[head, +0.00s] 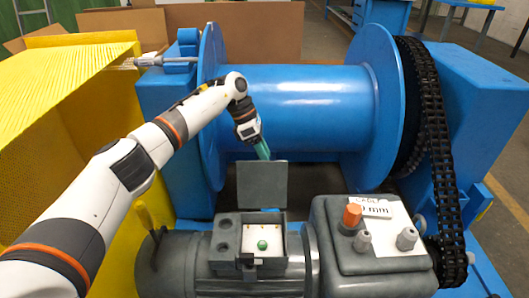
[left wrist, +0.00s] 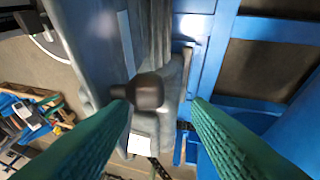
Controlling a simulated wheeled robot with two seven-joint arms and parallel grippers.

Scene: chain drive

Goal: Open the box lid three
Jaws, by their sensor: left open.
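The grey terminal box (head: 225,232) sits on top of the motor in the head view. Its square grey lid (head: 262,184) stands upright at the back edge, and the inside shows a pale floor with a green round part (head: 262,245). My left gripper (head: 263,152) is just above and behind the lid's top edge, its green fingers pointing down. In the left wrist view the two green fingers (left wrist: 157,96) are spread apart with nothing held between them. Whether a finger touches the lid cannot be told. My right gripper is not in view.
A large blue winch drum (head: 300,95) stands behind the box, with a black chain (head: 428,110) on its right. A grey gearbox housing (head: 375,262) with an orange knob (head: 352,214) is right of the box. A yellow bin (head: 60,90) is at the left.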

